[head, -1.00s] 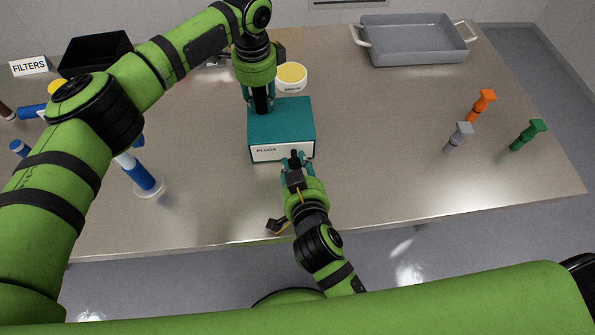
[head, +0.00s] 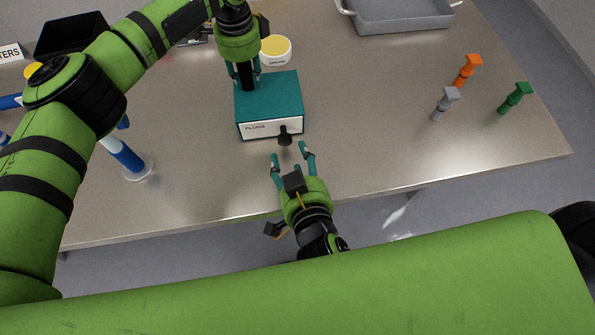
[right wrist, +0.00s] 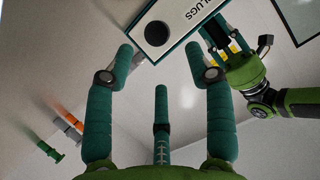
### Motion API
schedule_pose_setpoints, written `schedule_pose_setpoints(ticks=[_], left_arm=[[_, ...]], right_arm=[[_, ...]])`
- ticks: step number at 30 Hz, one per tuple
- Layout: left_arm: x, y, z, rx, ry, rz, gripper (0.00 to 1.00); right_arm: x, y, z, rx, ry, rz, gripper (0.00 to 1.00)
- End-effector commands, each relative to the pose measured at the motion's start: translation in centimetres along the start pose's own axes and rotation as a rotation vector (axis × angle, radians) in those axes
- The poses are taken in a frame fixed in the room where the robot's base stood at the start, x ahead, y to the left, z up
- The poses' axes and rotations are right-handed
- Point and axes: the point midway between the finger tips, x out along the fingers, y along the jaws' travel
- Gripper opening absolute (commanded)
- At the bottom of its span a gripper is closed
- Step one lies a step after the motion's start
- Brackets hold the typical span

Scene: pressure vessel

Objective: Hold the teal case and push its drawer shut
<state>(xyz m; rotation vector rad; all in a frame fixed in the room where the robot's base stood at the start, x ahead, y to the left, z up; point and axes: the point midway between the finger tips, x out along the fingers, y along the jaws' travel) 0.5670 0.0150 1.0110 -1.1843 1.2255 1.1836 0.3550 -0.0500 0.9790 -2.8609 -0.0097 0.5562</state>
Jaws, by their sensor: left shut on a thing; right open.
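The teal case (head: 275,90) stands on the metal table. Its drawer front (head: 258,130), white and labelled PLUGS, looks flush with the case. A black knob (head: 285,138) sticks out from it. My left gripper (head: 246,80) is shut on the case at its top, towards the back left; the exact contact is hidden. My right gripper (head: 292,152) is open and empty in front of the knob, apart from it. In the right wrist view, the knob (right wrist: 156,34) and drawer front (right wrist: 181,22) lie beyond the spread fingers (right wrist: 160,60).
A yellow-topped white tub (head: 276,50) stands behind the case. Grey, orange and green plugs (head: 445,103) stand at the right, and a grey tray (head: 402,14) at the back. A blue-and-white cylinder (head: 122,155) stands at the left.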

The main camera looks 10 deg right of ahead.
Motion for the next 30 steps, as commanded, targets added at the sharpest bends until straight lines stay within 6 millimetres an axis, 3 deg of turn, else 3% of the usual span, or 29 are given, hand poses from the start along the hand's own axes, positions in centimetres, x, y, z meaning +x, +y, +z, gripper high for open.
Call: schedule_pose_setpoints(ticks=[3,9,24,25,26,30], left_arm=[[0.1,0.0,0.1,-0.003,-0.003,0.0,0.0],[0.1,-0.1,0.2,-0.003,-0.003,-0.001,0.0],[0.0,-0.1,0.2,-0.003,-0.003,-0.002,0.0],[0.0,-0.1,0.2,-0.003,-0.003,-0.002,0.42],[0.0,-0.1,0.2,-0.003,-0.003,-0.002,0.54],[0.0,-0.1,0.1,-0.002,-0.002,-0.002,0.57]], right_arm=[[-2.1,0.0,0.1,0.003,-0.003,0.001,0.54],[-4.0,0.0,0.0,0.002,0.0,0.0,0.54],[-4.4,0.0,-0.1,0.001,0.002,-0.001,0.54],[-4.4,0.0,-0.1,0.001,0.002,-0.001,0.54],[-4.4,0.0,-0.1,0.001,0.002,-0.001,0.54],[-4.4,0.0,-0.1,0.0,0.002,-0.001,0.54]])
